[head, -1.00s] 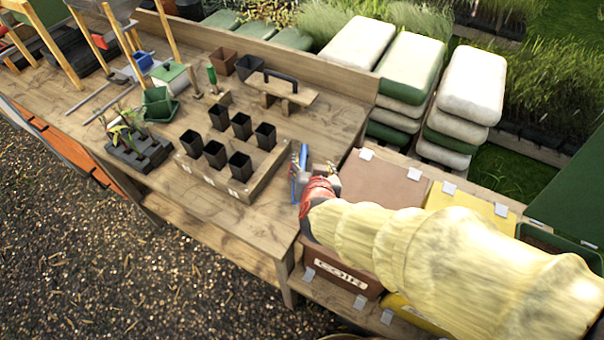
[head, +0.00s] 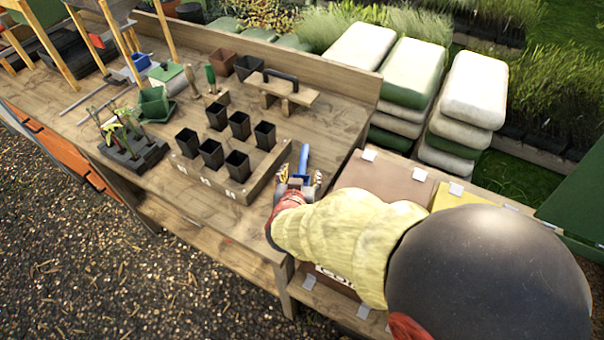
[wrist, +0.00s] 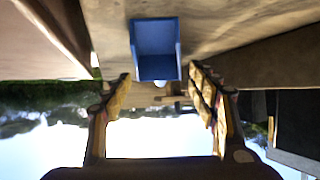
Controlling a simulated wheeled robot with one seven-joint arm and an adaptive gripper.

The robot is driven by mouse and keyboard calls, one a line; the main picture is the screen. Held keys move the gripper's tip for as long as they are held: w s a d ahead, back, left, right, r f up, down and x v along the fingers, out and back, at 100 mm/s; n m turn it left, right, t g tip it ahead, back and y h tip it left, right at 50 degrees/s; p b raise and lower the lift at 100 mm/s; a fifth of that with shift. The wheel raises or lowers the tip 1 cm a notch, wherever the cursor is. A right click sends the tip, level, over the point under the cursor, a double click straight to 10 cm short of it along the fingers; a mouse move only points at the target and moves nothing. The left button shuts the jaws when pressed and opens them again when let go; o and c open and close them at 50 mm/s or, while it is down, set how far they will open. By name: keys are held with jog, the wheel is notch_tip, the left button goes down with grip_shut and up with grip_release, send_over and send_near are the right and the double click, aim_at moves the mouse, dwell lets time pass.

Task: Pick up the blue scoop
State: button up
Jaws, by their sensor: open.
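The blue scoop (head: 304,163) lies on the bench top, near its right end and to the right of the wooden pot tray. My gripper (head: 300,177) is at the scoop's near end, with one finger on each side. In the wrist view the scoop (wrist: 156,66) shows its open, box-like end, just beyond and between the fingertips of my gripper (wrist: 160,75). The fingers are apart, and I see a gap between them and the scoop. Part of the scoop's near end is hidden by my gripper in the head view.
A wooden tray (head: 240,194) with several black pots stands just left of my gripper. A wooden float with a dark handle (head: 281,77) lies behind. A brown lidded bin (head: 385,182) is to the right. Another blue object (head: 141,62) sits far left.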

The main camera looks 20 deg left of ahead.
jog(key=shift+w+a+f, duration=0.15)
jog(key=shift+w+f, duration=0.2)
jog(key=shift+w, duration=0.25)
jog(key=shift+r, duration=0.1)
jog(key=shift+c, duration=0.7)
jog(key=c, duration=1.1)
jog(key=shift+c, duration=0.5)
